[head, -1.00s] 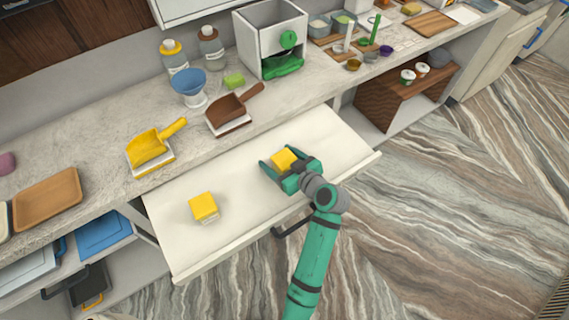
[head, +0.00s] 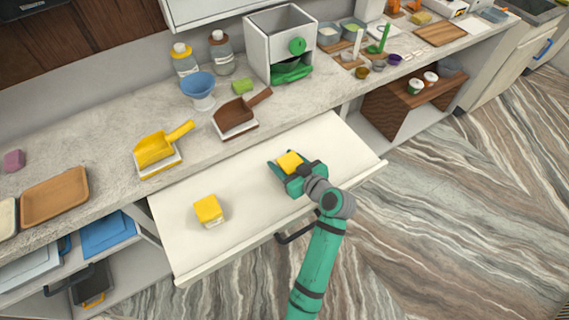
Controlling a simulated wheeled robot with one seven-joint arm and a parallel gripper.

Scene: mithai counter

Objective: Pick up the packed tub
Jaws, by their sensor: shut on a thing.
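Two small tubs with yellow lids are in the open white drawer (head: 250,185). One tub (head: 290,161) is between the fingers of my gripper (head: 289,167), towards the drawer's right half. My gripper is shut on this tub, and the fingers and palm hide most of its body. I cannot tell whether the tub still rests on the drawer floor. The other yellow-lidded tub (head: 208,209) stands apart, in the drawer's left half. I cannot see what is inside either tub.
On the counter behind the drawer are a yellow scoop (head: 156,149), a brown scoop (head: 235,116), a blue funnel-shaped bowl (head: 198,85) and a white dispenser (head: 275,45). A wooden tray (head: 55,199) lies at left. The drawer floor between the tubs is clear.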

